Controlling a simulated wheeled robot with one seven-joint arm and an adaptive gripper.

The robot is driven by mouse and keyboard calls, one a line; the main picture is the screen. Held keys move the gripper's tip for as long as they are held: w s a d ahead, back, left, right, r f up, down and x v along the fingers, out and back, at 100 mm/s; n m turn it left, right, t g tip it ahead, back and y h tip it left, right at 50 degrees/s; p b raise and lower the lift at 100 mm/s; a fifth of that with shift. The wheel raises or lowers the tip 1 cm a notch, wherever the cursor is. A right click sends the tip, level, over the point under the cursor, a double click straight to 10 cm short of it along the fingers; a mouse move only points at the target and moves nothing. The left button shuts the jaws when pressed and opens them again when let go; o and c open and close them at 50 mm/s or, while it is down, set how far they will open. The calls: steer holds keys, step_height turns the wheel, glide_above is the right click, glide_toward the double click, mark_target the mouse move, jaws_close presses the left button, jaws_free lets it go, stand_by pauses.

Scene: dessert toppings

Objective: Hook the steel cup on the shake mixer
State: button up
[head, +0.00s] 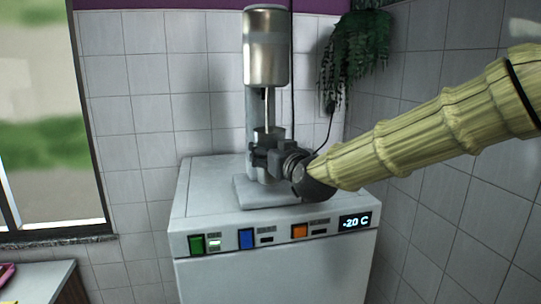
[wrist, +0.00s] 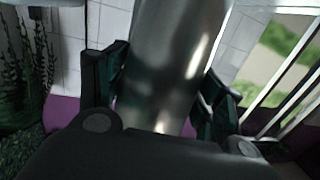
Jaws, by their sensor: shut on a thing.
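The shake mixer (head: 266,48) stands on the freezer, with a steel motor head at the top and a thin spindle (head: 267,104) below it. My gripper (head: 266,152) is in front of the mixer's lower part, reaching in from the right. It is shut on the steel cup (wrist: 172,65), which fills the space between the two fingers in the wrist view. In the head view the cup (head: 270,133) is mostly hidden behind the gripper, under the spindle. It looks roughly upright. Whether it touches the mixer's holder cannot be told.
The white freezer (head: 270,258) has coloured switches and a display reading -20 C on its front. Its top is clear around the mixer base (head: 248,193). A hanging plant (head: 357,45) and a cable are behind on the right. A window (head: 45,120) is at the left.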

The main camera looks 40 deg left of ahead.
mark_target(268, 125)
steer(key=shift+r, duration=0.15)
steer(key=shift+w+a+r+p, duration=0.1)
steer(key=shift+r+p, duration=0.4)
steer(key=shift+r, duration=0.7)
steer(key=shift+w+a+r+g+h+p, duration=0.1)
steer(key=shift+w+a+r+h+p, duration=0.05)
steer(key=shift+r+p, duration=0.5)
steer(key=shift+w+a+r+g+h+p, duration=0.1)
steer(key=shift+r+p, duration=0.45)
steer(key=shift+p, duration=0.25)
steer(key=shift+w+a+r+g+h+p, duration=0.1)
steer(key=shift+w+a+r+h+p, duration=0.05)
steer(key=shift+r+p, duration=0.5)
steer(key=shift+f, duration=0.1)
